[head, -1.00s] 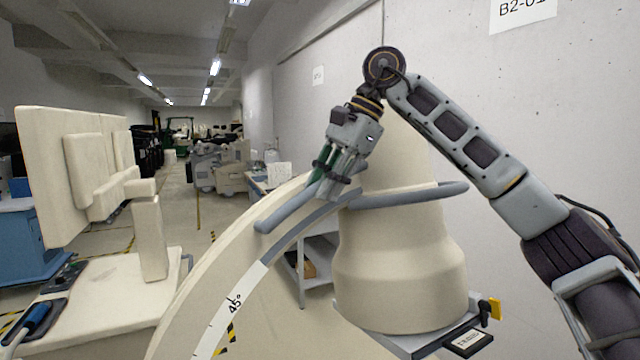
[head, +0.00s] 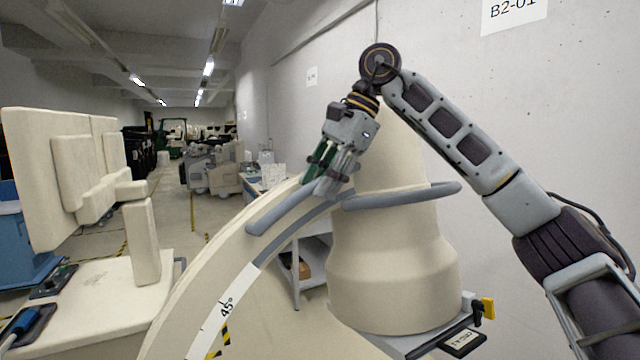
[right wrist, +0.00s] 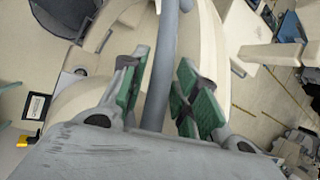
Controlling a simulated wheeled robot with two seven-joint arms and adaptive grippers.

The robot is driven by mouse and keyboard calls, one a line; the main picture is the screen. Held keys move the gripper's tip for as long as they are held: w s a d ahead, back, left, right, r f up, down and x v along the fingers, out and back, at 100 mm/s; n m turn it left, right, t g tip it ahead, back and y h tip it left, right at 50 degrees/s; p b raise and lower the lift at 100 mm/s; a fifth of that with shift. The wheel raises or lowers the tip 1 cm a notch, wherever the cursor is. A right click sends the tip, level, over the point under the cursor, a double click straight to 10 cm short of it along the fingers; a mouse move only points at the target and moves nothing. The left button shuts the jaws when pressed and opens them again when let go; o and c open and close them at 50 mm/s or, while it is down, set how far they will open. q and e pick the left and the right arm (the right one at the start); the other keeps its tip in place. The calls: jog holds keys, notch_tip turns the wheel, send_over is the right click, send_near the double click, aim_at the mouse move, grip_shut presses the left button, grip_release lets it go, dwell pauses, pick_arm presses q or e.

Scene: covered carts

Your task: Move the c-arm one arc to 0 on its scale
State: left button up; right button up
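The c-arm's cream arc (head: 190,285) curves up from the bottom toward the cream column (head: 392,265). A white scale strip (head: 222,312) on the arc shows "45°"; no 0 mark or pointer can be read. A grey bar handle (head: 275,212) runs along the arc. My right gripper (head: 325,185) is at the handle's upper end, pointing down. In the right wrist view the green-padded fingers (right wrist: 160,88) lie on either side of a grey bar (right wrist: 163,60), with a slim gap showing on the left; firm contact cannot be seen. My left gripper is out of view.
A grey ring rail (head: 405,197) surrounds the column, close to my right gripper. A cream monitor stand (head: 145,240) is at left. A shelf cart (head: 312,262) stands behind the arc. The wall (head: 540,110) is behind my right arm. An open aisle runs back at left.

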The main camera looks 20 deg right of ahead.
jog(key=v, duration=0.9)
jog(key=shift+d, duration=0.15)
dwell(0.7)
jog(key=shift+v, duration=1.05)
dwell(0.9)
